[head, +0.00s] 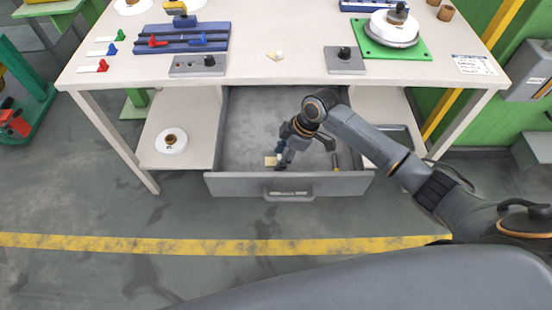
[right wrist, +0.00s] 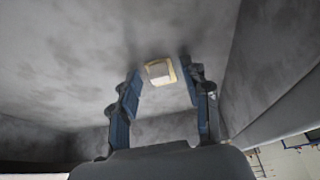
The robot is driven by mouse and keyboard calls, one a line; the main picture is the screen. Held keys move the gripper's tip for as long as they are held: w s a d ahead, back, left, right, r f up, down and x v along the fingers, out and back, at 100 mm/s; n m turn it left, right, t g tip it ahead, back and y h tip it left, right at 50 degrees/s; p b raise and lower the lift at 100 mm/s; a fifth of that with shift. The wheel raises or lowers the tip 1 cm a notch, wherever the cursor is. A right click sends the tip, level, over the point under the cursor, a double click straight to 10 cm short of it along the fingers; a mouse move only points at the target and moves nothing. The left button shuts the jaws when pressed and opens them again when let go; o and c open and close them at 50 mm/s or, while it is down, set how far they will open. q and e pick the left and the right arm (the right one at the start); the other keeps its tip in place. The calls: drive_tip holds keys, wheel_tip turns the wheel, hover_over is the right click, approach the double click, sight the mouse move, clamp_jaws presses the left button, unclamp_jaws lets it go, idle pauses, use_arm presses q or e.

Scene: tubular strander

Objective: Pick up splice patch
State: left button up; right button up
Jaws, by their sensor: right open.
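The splice patch (head: 269,160) looks like a small pale-yellow square and lies on the floor of the open grey drawer (head: 245,184). My right gripper (head: 281,161) reaches down into the drawer, just right of the patch in the head view. In the right wrist view the patch (right wrist: 160,72) shows a whitish top with a yellow edge, between and slightly beyond the two open blue fingertips (right wrist: 162,80). The fingers hold nothing, and I see no contact with the patch. My left gripper is not in view.
The drawer walls stand close around my right gripper. The tabletop (head: 300,69) overhangs the drawer's back. The floor in front is clear.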

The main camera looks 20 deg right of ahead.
drive_tip(key=c, duration=0.7)
drive_tip(key=shift+o, duration=0.2)
